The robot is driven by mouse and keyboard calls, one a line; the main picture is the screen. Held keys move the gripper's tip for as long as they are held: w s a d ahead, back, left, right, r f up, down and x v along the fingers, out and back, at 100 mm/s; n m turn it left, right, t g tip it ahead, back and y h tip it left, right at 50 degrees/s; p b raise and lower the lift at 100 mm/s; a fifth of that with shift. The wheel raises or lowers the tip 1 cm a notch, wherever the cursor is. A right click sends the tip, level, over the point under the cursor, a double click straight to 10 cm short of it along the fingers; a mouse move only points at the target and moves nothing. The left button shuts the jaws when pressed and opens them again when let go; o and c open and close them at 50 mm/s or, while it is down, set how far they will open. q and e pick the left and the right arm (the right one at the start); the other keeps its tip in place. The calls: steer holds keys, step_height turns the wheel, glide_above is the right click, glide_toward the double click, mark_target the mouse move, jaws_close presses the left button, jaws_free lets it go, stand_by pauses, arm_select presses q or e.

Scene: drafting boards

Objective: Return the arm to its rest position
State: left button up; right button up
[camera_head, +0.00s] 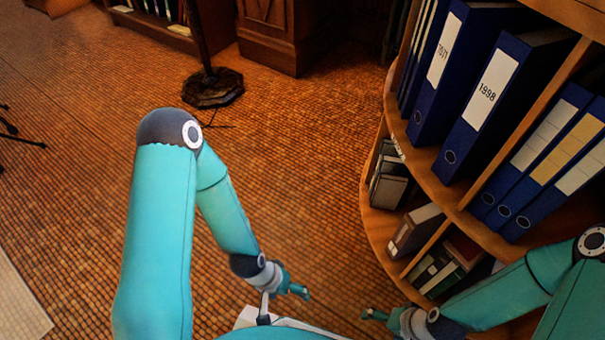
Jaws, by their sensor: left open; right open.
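My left arm is teal with grey joints and comes in from the lower left, bent at a raised elbow. My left gripper (299,290) hangs near the bottom middle, open and empty. My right arm comes in from the lower right and reaches left, low in front of the shelf. My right gripper (376,314) is at the bottom, right of the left gripper, open with nothing seen in it. The two grippers are apart and point toward each other.
A curved wooden bookshelf (460,212) with blue binders (487,95) and books fills the right side. A dark round stand base (213,88) and a wooden cabinet (266,47) stand at the back. The tiled floor (300,150) between is clear. A pale flat surface (15,300) lies at the left edge.

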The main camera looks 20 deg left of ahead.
step_height(320, 180, up, 37)
steer(key=p, duration=3.6)
